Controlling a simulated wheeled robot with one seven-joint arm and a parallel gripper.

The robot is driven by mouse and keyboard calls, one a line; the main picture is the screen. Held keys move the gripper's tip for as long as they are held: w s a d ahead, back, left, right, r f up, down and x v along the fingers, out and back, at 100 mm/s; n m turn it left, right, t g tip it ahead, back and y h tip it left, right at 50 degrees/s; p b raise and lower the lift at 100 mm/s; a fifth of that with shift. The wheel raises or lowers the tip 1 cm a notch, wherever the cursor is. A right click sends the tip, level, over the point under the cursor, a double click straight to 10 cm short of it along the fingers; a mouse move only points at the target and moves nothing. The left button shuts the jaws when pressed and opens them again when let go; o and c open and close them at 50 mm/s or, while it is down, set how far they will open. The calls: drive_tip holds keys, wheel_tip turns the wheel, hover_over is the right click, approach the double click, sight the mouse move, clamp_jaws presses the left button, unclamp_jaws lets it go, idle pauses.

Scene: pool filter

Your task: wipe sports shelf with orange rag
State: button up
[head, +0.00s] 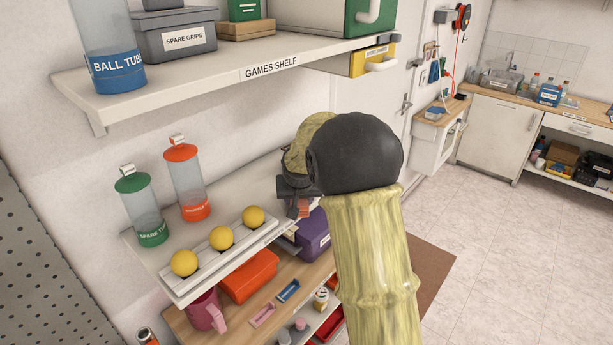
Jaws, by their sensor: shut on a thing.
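A white shelf (135,243) below the games shelf carries tubes and a tray of balls; no name label on it is readable, so I cannot tell for certain that it is the sports shelf. My gripper (298,197) is over the right end of this shelf, mostly hidden behind my own arm. It is shut on a small orange-red piece (304,207), which looks like the orange rag. Only a bit of the rag shows, and I cannot tell whether it touches the shelf.
A green-capped tube (143,208), an orange-capped tube (186,182) and a ball tray (205,255) with three yellow balls occupy the shelf's left part. The games shelf (220,77) overhangs above. Below are an orange box (249,276), a purple box (313,236) and a pink mug (206,311).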

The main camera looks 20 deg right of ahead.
drive_tip(key=shift+s+d+r, duration=0.2)
drive_tip(key=shift+s, duration=0.1)
drive_tip(key=shift+s+r+p, duration=0.1)
drive_tip(key=shift+r+p, duration=0.5)
drive_tip(key=shift+r, duration=0.3)
drive_tip(key=shift+w+r+p, duration=0.25)
drive_tip(key=shift+r+p, duration=0.5)
drive_tip(key=shift+r, duration=0.3)
drive_tip(key=shift+s+r+p, duration=0.1)
drive_tip(key=shift+r+p, duration=1.2)
drive_tip(key=shift+r, duration=0.65)
drive_tip(key=shift+f, duration=0.1)
